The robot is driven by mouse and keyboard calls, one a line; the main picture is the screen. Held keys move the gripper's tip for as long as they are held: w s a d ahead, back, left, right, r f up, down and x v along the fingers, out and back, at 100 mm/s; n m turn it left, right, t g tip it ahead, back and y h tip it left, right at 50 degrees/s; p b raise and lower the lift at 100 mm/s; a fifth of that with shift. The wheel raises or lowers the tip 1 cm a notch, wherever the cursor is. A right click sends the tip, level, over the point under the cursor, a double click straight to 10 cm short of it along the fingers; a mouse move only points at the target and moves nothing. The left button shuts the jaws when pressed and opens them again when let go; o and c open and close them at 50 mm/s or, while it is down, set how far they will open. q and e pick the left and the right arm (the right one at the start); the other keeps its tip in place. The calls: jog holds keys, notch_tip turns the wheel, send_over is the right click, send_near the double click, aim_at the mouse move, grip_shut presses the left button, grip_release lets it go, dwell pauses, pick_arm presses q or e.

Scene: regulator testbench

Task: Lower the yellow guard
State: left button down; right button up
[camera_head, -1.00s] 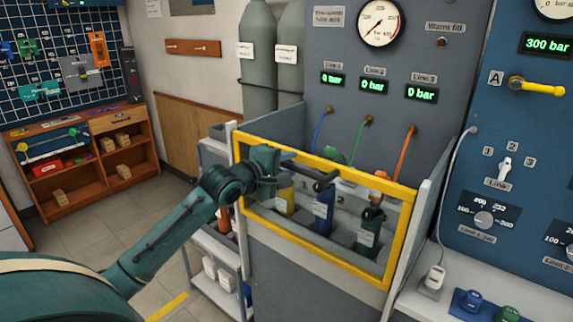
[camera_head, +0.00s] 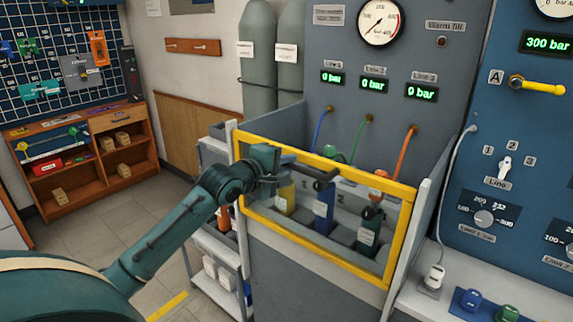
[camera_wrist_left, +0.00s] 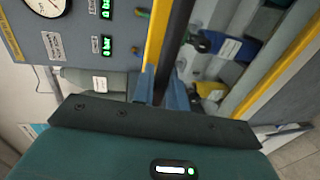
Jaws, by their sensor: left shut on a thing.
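The yellow guard (camera_head: 321,264) is a rectangular frame standing upright across the front of the grey test bay. Its top bar also shows in the left wrist view (camera_wrist_left: 156,38). A dark handle bar (camera_head: 318,175) runs along the guard's top edge. My left gripper (camera_head: 281,166) is at the handle's left part, and in the left wrist view its blue fingers (camera_wrist_left: 161,92) are shut around the dark bar. Behind the guard stand a yellow cylinder (camera_head: 285,196), a blue cylinder (camera_head: 323,209) and a dark green one (camera_head: 369,229). My right gripper is out of view.
Blue, green and orange hoses (camera_head: 404,150) hang from the panel behind the bay. A grey cart (camera_head: 218,268) stands left of the bay. The white ledge (camera_head: 452,290) at right holds small coloured parts. Floor is free at the left.

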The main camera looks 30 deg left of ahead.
aim_at(296, 241)
pick_arm(q)
jog(key=shift+f, duration=0.1)
